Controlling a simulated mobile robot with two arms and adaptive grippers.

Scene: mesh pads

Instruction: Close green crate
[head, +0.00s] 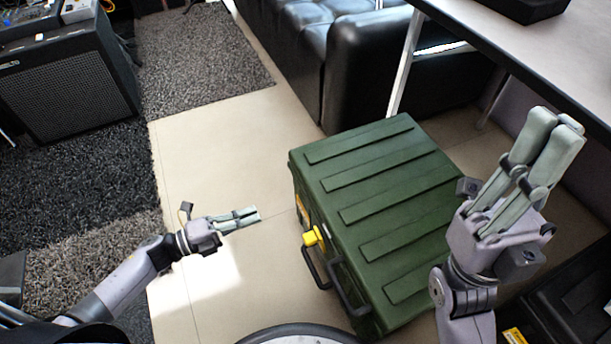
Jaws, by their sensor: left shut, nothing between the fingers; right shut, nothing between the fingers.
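The green crate (385,190) stands on the tiled floor in the middle of the head view. Its ribbed lid lies flat on top and looks shut. A yellow latch (312,237) and a dark handle (347,288) are on its left-facing side. My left gripper (258,214) is shut and empty, to the left of the crate and apart from it. My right gripper (558,122) is shut and empty, raised at the right and pointing up. My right arm hides part of the crate's right edge.
A black sofa (345,65) stands behind the crate. A table (500,45) with a white leg (405,62) is at upper right. A black amplifier (65,90) stands on dark carpet (75,185) at left. A black case (580,290) lies at lower right. Floor left of the crate is clear.

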